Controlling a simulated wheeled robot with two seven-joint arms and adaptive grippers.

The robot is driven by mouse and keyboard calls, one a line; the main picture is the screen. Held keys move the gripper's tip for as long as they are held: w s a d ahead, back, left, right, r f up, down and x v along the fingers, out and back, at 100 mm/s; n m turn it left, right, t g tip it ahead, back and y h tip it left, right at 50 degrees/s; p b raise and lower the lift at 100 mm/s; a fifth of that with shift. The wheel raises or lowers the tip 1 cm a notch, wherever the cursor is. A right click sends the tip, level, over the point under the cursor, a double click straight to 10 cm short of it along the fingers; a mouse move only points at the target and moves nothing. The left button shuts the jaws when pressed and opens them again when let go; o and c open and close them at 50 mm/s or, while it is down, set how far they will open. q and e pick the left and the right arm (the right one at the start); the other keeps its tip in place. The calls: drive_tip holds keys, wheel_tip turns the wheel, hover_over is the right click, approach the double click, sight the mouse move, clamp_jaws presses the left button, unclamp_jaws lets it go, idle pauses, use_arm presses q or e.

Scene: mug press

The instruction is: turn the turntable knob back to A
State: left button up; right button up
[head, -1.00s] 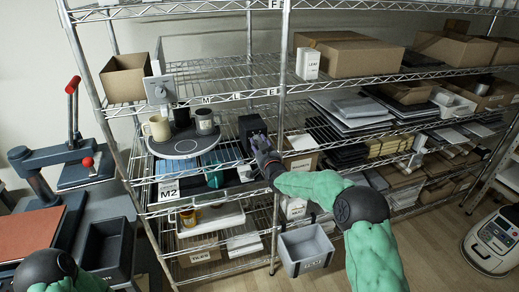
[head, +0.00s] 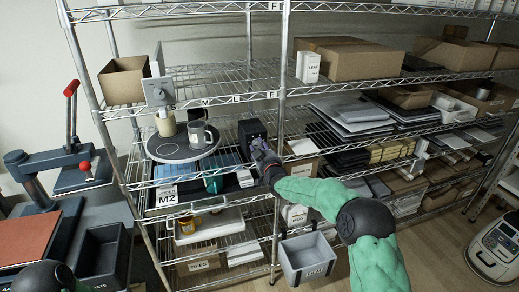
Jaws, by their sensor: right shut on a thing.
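The round dark turntable (head: 168,152) sits on the shelf at left. A beige mug (head: 166,126) stands at its back and a grey mug (head: 201,136) at its right side. A black control box (head: 251,130) stands right of the turntable. My right gripper (head: 259,147) is at the front of this box, shut on the knob, which the fingers mostly hide. The letter A and the knob's pointer are too small or hidden to read. My left gripper is out of view; only part of my left arm shows at lower left.
A shelf post (head: 281,100) rises just right of the control box. A grey bin (head: 306,258) hangs below my right arm. A lever press (head: 60,158) stands at far left.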

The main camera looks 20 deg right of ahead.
drive_tip(key=shift+r, duration=0.3)
drive_tip(key=o, duration=1.1)
drive_tip(key=shift+c, duration=0.2)
drive_tip(key=shift+o, duration=0.4)
drive_tip(key=shift+f, duration=0.15)
drive_tip(key=s, duration=1.2)
drive_tip(key=shift+d, duration=0.15)
